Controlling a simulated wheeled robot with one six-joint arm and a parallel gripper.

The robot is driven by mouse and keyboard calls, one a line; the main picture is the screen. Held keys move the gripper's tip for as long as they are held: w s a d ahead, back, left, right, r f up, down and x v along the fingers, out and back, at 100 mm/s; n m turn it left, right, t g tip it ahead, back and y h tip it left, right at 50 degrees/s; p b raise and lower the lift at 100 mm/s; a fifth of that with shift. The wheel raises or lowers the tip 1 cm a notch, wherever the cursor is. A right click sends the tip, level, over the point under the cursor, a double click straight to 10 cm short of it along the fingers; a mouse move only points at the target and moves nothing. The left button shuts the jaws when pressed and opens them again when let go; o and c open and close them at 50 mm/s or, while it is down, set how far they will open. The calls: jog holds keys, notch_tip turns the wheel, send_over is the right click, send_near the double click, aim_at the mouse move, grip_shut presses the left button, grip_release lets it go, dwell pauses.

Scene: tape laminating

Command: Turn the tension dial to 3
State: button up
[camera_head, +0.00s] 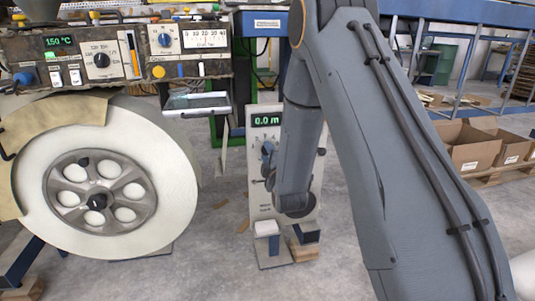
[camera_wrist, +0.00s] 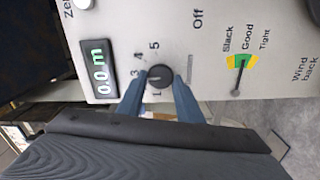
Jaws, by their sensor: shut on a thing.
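The tension dial (camera_wrist: 161,74) is a round black knob on a pale grey panel (camera_wrist: 205,75) in the wrist view. Printed numbers, among them 1, 3, 4 and 5, stand around it. A small pale mark shows on the knob, but I cannot surely read which number it points at. My gripper (camera_wrist: 159,86) has its two blue fingers on either side of the knob and is shut on it. In the head view my gripper (camera_head: 268,158) is at the panel (camera_head: 262,207), where my arm hides much of the dial area.
The panel carries a 0.0 m display (camera_wrist: 98,70) and a Slack/Good/Tight gauge (camera_wrist: 241,62). A large white roll (camera_head: 165,165) stands left of the panel, under a control box (camera_head: 120,65). Cardboard boxes (camera_head: 468,150) sit at the right. Floor around the panel's base is partly open.

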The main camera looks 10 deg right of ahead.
dwell(0.3)
jog(key=o, duration=1)
jog(key=shift+s, duration=0.15)
jog(key=s+p, duration=0.1)
jog(key=s, duration=0.6)
jog(key=shift+s, duration=0.3)
